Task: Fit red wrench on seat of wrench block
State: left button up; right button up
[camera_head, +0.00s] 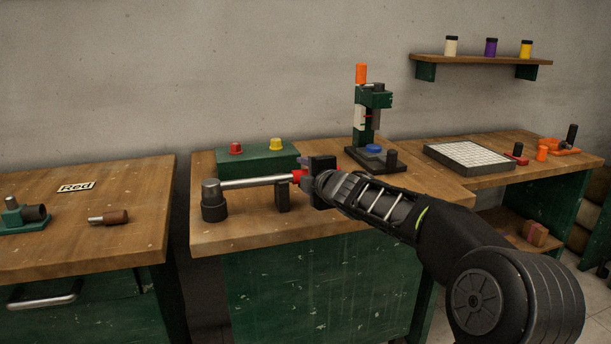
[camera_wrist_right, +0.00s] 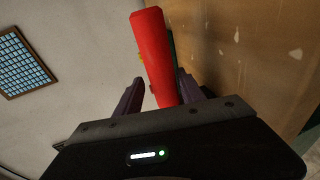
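The wrench has a long metal shaft (camera_head: 255,182) and a red handle (camera_head: 298,177). In the head view its shaft lies level, with its left end at a dark round post (camera_head: 213,205) and its right part above a short dark upright (camera_head: 282,196). I cannot tell whether it touches the upright. My right gripper (camera_head: 306,179) is at the handle end. In the right wrist view the red handle (camera_wrist_right: 156,55) stands between the two fingers (camera_wrist_right: 160,92), close to the right finger, with a gap to the left one. The gripper looks open around it. My left gripper is out of view.
A green box (camera_head: 258,162) with red and yellow knobs stands just behind the shaft. A green press (camera_head: 372,125) stands further right, near a white gridded panel (camera_head: 470,157). A separate left bench (camera_head: 120,205) holds a "Red" label (camera_head: 76,187) and tools.

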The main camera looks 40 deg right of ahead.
jog(key=shift+o, duration=0.8)
jog(key=shift+d+f, duration=0.1)
jog(key=shift+f, duration=0.2)
jog(key=shift+s+r, duration=0.2)
jog(key=shift+s, duration=0.3)
jog(key=p+v, duration=0.1)
jog(key=v, duration=0.5)
jog(key=shift+s+a+r+p, duration=0.25)
jog(key=shift+s+p, duration=0.05)
jog(key=shift+s+f, duration=0.1)
